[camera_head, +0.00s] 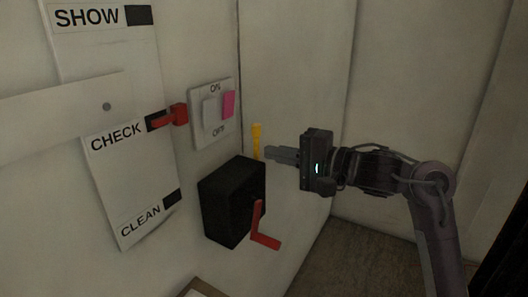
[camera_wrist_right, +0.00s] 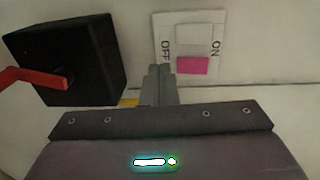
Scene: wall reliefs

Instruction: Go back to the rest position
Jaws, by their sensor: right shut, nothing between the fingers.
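My right gripper (camera_head: 272,154) is shut and empty. Its arm comes in from the right in the head view, and the fingers point left, above and beside the black box's upper right edge. In the right wrist view the closed fingertips (camera_wrist_right: 160,70) lie in front of the lower edge of the switch plate; I see nothing between them. I cannot tell whether they touch anything. My left gripper is not in view.
A black box (camera_head: 222,205) with a red crank (camera_head: 262,238) sits on the wall. An ON/OFF switch (camera_head: 228,104) with a pink part, a red lever (camera_head: 178,114) at CHECK, and a yellow strip (camera_head: 256,140) are nearby. The floor (camera_head: 355,265) at lower right is clear.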

